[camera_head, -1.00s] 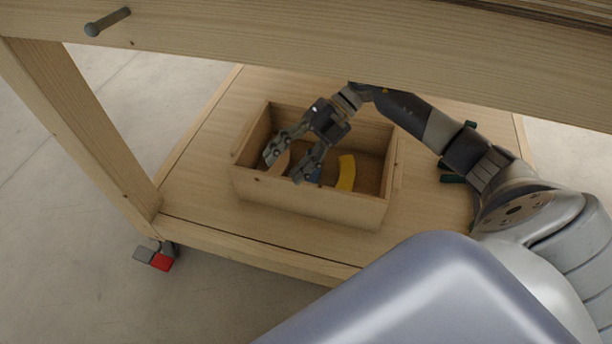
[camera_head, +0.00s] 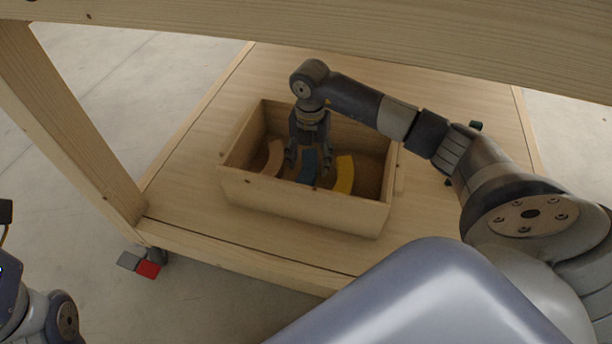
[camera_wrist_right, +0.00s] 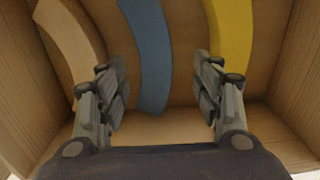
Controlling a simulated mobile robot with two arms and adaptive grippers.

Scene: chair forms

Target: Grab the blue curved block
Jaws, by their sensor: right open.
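The blue curved block (camera_head: 308,167) lies in the wooden box (camera_head: 300,205), between a plain wood curved block (camera_head: 272,158) and a yellow curved block (camera_head: 344,174). My right gripper (camera_head: 307,163) points down into the box over the blue block. In the right wrist view, the blue block (camera_wrist_right: 150,50) lies between the two open fingers of the gripper (camera_wrist_right: 160,98), and neither finger appears to touch it. The wood block (camera_wrist_right: 72,45) is beyond the left finger and the yellow block (camera_wrist_right: 231,45) beyond the right one. My left gripper is not clearly visible.
The box stands on the lower shelf (camera_head: 440,225) of a wooden table. The table's upper beam (camera_head: 400,50) and leg (camera_head: 70,120) frame the space. Box walls surround the blocks closely. A caster with a red part (camera_head: 148,269) is below the shelf.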

